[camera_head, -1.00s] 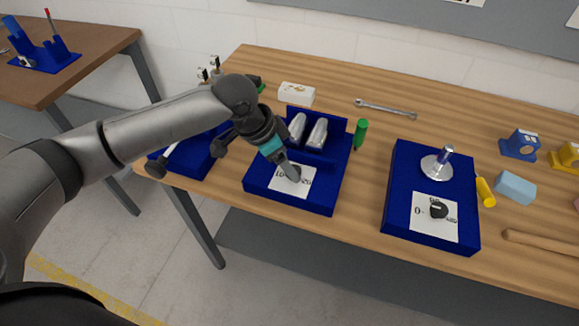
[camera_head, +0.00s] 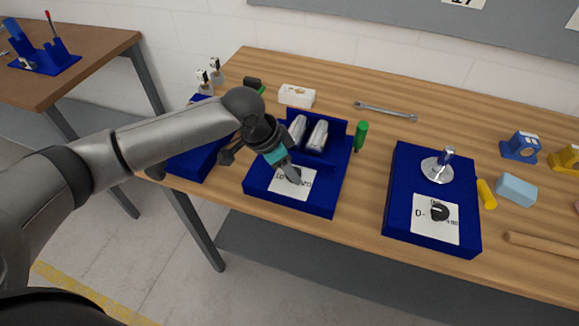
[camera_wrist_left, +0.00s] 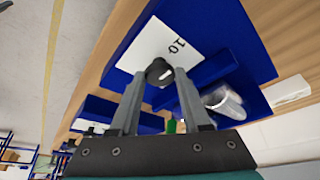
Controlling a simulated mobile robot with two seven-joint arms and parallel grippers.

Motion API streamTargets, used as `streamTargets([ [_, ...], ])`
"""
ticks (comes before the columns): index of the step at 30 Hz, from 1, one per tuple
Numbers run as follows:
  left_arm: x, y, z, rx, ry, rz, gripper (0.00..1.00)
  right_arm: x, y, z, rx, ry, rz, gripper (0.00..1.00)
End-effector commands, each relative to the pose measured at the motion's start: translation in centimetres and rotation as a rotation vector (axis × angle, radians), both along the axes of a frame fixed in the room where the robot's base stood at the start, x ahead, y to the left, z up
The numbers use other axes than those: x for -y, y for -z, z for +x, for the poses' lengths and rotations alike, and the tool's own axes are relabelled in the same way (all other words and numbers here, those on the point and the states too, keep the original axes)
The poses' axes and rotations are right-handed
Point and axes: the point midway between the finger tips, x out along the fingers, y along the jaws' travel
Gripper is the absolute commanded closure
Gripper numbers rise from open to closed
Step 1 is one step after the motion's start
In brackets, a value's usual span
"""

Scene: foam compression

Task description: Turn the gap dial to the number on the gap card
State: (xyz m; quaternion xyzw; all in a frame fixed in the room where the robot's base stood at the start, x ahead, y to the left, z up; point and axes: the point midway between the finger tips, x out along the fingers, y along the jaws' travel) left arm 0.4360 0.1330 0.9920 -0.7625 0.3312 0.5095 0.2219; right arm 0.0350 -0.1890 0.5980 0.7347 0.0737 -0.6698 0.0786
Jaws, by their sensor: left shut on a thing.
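The dark round gap dial (camera_wrist_left: 159,72) sits on a white plate with printed numbers (camera_head: 289,188), on the front of the middle blue roller machine (camera_head: 317,203). In the wrist view it has a pale pointer mark. My left gripper (camera_head: 294,180) reaches down onto this dial and is shut on it; the wrist view shows a finger on each side (camera_wrist_left: 158,78). In the head view the fingers hide most of the dial. A white card (camera_head: 463,3) on the wall is cut off by the top edge; its digits look like 17. My right gripper is not in view.
Two silver rollers (camera_head: 316,136) stand just behind the dial. A second blue machine (camera_head: 400,210) with its own black dial (camera_head: 439,212) is to the right. A green handle (camera_head: 361,136), white block (camera_head: 297,95) and wrench (camera_head: 386,109) lie around. Bare wood separates the machines.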

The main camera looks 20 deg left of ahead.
Motion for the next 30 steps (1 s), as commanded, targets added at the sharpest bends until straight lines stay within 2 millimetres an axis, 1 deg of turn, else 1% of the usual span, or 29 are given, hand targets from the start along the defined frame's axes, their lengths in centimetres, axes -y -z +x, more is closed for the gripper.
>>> streamTargets([
  [1,0.0,0.0,0.0,0.0,0.0,0.0,0.8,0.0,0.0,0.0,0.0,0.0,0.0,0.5],
  [6,0.0,0.0,0.0,0.0,0.0,0.0,0.99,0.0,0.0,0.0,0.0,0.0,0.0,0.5],
  [7,0.0,0.0,0.0,-0.001,0.0,-0.001,1.0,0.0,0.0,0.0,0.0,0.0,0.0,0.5],
  [14,0.0,-0.1,0.0,-0.001,0.008,-0.001,1.0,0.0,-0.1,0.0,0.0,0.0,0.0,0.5],
  [20,0.0,-0.2,0.0,-0.002,0.066,-0.001,1.0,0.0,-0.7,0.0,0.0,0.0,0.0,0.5],
  [26,-0.1,-0.3,0.2,-0.002,0.197,-0.002,1.0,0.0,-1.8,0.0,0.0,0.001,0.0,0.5],
  [30,-0.1,-0.2,0.3,-0.002,0.322,-0.003,1.0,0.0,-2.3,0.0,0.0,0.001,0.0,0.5],
])
